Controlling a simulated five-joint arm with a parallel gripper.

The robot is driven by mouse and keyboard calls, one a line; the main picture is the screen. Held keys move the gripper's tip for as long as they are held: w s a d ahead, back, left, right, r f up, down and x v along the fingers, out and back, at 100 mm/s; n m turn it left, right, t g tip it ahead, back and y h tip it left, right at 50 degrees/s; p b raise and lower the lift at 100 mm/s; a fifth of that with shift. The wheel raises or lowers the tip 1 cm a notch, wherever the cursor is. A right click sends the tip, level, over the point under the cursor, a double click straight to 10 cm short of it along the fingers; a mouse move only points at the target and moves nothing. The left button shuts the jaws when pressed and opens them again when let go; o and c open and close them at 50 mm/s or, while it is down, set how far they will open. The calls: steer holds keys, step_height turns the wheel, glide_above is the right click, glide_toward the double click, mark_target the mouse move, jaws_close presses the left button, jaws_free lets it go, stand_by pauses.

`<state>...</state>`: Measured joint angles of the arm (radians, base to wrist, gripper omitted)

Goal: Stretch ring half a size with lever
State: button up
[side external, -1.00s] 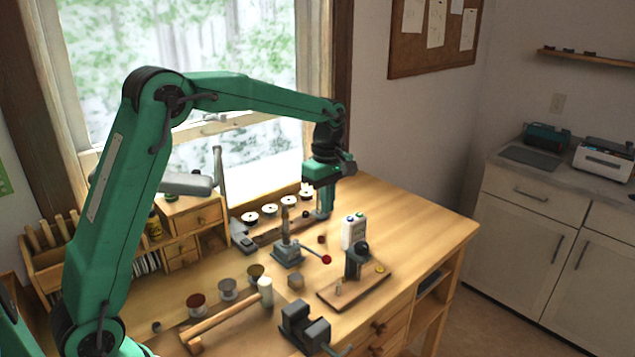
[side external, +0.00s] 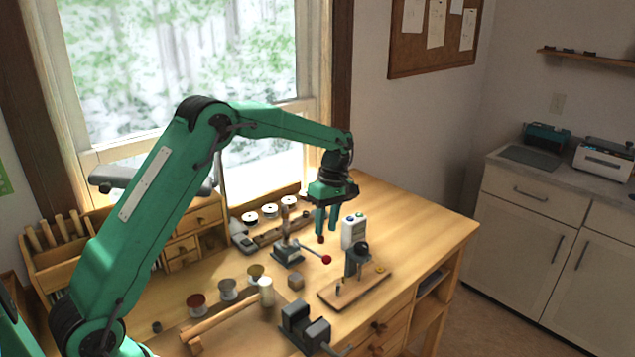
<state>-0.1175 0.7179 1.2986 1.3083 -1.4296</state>
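The ring stretcher (side external: 288,254) stands mid-bench, with a grey base and an upright tapered post. Its lever ends in a red knob (side external: 326,259) at the lower right of the base. I cannot make out a ring on the post. My gripper (side external: 326,232) points down behind and to the right of the post, its two green fingers apart with nothing visible between them. A small dark red piece (side external: 321,240) shows just below the left fingertip; I cannot tell whether they touch. My gripper is apart from the red knob.
A white bottle unit (side external: 354,232) stands right of my gripper, close by. Spools (side external: 269,211) line the back. The bench's right end is clear.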

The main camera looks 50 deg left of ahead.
mark_target(310, 251)
steer(key=shift+f, duration=0.25)
steer(key=shift+f, duration=0.1)
steer(key=shift+s+a+f, duration=0.1)
steer(key=shift+s+f, duration=0.15)
steer(key=shift+f, duration=1)
steer(key=shift+s+d+f, duration=0.1)
steer(key=shift+s+f, duration=0.15)
steer(key=shift+f, duration=0.95)
steer(key=shift+s+a+f, duration=0.1)
steer(key=shift+s+f, duration=0.15)
steer(key=shift+f, duration=1)
jaws_close()
